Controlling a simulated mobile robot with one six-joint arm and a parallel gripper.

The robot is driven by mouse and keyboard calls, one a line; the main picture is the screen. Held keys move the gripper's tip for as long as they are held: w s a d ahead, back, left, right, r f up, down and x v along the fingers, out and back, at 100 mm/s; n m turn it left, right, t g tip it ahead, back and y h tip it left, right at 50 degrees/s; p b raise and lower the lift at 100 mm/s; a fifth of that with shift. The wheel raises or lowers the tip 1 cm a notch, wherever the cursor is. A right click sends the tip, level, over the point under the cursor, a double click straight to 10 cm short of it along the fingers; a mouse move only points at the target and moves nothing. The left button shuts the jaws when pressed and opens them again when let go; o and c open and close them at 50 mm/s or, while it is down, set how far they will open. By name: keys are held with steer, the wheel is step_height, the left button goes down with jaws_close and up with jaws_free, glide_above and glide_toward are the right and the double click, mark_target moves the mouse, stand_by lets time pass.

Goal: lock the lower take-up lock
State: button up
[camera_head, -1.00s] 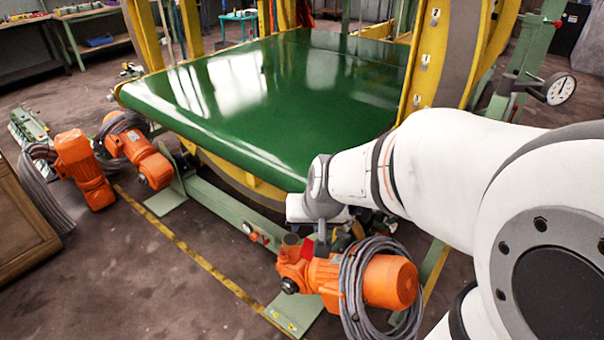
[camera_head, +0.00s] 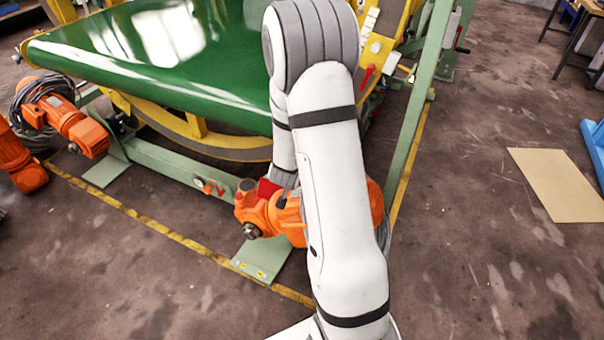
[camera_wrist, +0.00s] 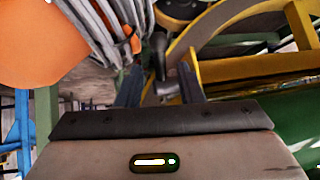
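In the wrist view my gripper (camera_wrist: 162,88) is open, its two fingers apart on either side of a small dark handle with a grey metal end (camera_wrist: 162,72). I cannot tell whether the fingers touch it, or whether it is the lower take-up lock. In the head view my gripper is hidden behind my white arm, near the orange motor (camera_head: 282,218) at the lower front of the ring inverter. Small red levers show on the machine, one low on the green beam (camera_head: 220,190) and one by the yellow ring (camera_head: 366,77). No lock is clearly identifiable.
The green belt table (camera_head: 150,55) lies above the work area. The orange motor with its coiled grey cable (camera_wrist: 105,30) is close at upper left in the wrist view. A green post (camera_head: 415,120) stands right of my arm. Open floor with a tan sheet (camera_head: 560,185) lies further right.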

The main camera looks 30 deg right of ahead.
steer(key=shift+b+x, duration=0.3)
steer(key=shift+x, duration=1.55)
jaws_close()
